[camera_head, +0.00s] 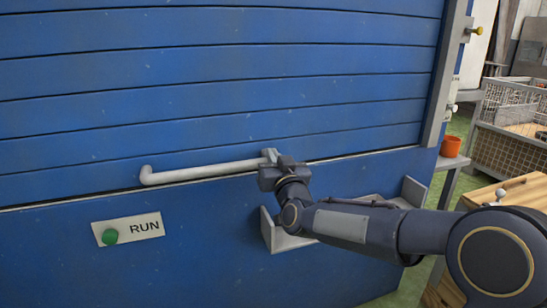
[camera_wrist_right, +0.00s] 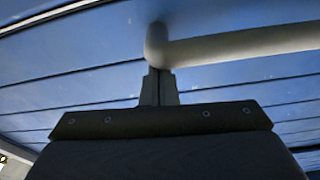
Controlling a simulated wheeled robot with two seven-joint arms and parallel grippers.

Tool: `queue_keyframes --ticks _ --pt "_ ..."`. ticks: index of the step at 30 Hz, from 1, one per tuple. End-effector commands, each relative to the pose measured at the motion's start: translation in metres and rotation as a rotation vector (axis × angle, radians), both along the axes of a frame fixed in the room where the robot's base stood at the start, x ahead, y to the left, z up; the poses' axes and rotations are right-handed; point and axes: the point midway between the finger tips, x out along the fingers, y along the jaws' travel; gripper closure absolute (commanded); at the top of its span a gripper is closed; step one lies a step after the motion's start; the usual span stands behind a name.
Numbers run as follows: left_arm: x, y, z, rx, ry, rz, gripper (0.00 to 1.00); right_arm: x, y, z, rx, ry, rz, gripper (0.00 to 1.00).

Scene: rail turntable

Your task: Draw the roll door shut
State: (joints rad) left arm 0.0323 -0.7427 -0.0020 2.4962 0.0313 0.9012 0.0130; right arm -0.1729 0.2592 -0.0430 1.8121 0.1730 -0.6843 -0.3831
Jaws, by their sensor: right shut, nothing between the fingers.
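The blue slatted roll door (camera_head: 220,75) fills the upper part of the head view. Its lower edge lies along the dark line above a plain blue panel (camera_head: 200,270). A pale grey bar handle (camera_head: 205,172) runs across the door's lowest slat. My right gripper (camera_head: 271,156) is at the handle's right end; its fingers are closed together. In the right wrist view the fingertips (camera_wrist_right: 158,74) meet just under the bent end of the handle (camera_wrist_right: 230,48), with nothing seen between them. Whether they touch it I cannot tell. My left gripper is not in view.
A sign reading RUN with a green button (camera_head: 110,236) is on the lower panel. A grey ledge (camera_head: 285,240) sticks out below my right forearm. An orange pot (camera_head: 451,146), a wooden table (camera_head: 525,190) and a mesh crate (camera_head: 510,135) stand at right.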

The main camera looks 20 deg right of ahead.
Motion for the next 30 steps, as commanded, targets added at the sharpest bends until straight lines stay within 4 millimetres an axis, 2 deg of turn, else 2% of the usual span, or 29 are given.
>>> queue_keyframes --ticks 1,5,8,12,14,21,25,30 --pt "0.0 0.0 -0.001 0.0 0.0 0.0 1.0 0.001 0.001 -0.01 -0.002 0.024 0.005 1.0" --pt "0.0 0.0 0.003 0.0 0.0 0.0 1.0 0.001 0.0 -0.004 -0.002 0.023 0.004 1.0" --pt "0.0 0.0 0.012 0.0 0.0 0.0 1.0 0.003 -0.004 0.011 -0.001 0.017 0.003 1.0" --pt "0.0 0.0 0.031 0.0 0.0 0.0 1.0 0.007 -0.013 0.046 -0.001 0.005 0.0 1.0" --pt "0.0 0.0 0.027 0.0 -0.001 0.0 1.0 -0.01 -0.012 0.036 0.0 0.007 0.003 1.0" --pt "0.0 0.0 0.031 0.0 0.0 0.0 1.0 -0.063 -0.009 0.029 0.0 0.003 0.003 1.0" --pt "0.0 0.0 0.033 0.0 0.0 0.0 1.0 -0.081 -0.009 0.026 0.0 0.0 0.002 1.0" --pt "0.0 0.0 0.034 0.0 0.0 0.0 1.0 -0.092 -0.008 0.023 0.0 0.0 0.002 1.0"
